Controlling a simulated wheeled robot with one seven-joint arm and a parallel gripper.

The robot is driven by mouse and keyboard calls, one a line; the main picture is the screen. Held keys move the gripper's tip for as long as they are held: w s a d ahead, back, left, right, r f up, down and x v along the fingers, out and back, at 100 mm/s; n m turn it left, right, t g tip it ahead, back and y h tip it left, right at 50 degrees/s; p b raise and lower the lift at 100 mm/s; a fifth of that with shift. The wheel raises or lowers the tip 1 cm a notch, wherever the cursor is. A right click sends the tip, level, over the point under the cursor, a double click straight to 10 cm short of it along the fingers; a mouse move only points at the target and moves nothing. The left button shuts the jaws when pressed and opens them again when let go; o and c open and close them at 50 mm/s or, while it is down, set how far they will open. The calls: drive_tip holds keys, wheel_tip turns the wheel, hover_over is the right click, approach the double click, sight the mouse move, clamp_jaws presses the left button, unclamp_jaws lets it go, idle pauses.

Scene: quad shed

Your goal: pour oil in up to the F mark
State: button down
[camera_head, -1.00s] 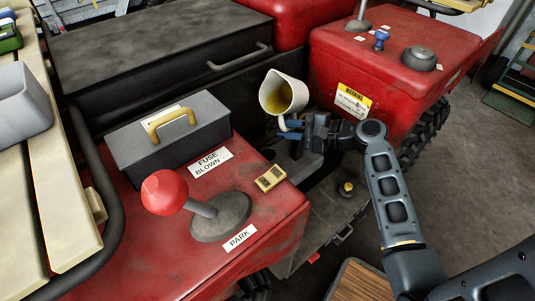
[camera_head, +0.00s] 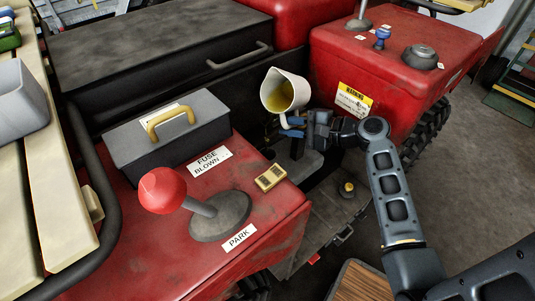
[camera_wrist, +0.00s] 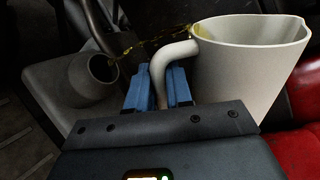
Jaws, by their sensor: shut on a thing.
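A white jug (camera_head: 295,88) with yellow oil (camera_head: 276,97) inside is held above the gap between the red body parts, its mouth turned toward the head camera. My gripper (camera_head: 291,129) is shut on the jug's handle. In the wrist view the blue fingers (camera_wrist: 158,87) close on the handle, with the jug (camera_wrist: 240,75) to their right. A grey tank (camera_wrist: 50,98) with a round open neck (camera_wrist: 93,78) is left of the fingers. A thin speckled yellow streak (camera_wrist: 150,42) runs between neck and jug; I cannot tell whether it is flowing oil. No F mark is readable.
A red-knobbed lever (camera_head: 165,190) and a grey box with a yellow handle (camera_head: 168,130) stand on the left red panel. A black case (camera_head: 155,50) lies behind. A red housing (camera_head: 400,60) stands right of the jug.

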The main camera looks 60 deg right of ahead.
drive_tip(key=shift+d, duration=0.1)
idle(0.3)
drive_tip(key=shift+d+f+n+h+b, duration=0.3)
drive_tip(key=shift+n+h+b, duration=0.15)
drive_tip(key=shift+b, duration=0.85)
idle(0.7)
drive_tip(key=r+p, duration=0.1)
drive_tip(key=p, duration=0.2)
drive_tip(key=shift+a+r+m+y, duration=0.2)
drive_tip(key=shift+r+m+y, duration=0.05)
drive_tip(key=shift+r+y, duration=0.1)
drive_tip(key=shift+a+m+p, duration=0.2)
drive_tip(key=shift+m+p, duration=0.2)
drive_tip(key=shift+p, duration=0.35)
drive_tip(key=shift+a+f+m+y, duration=0.15)
drive_tip(key=shift+f+m+y, duration=0.15)
drive_tip(key=shift+f, duration=0.25)
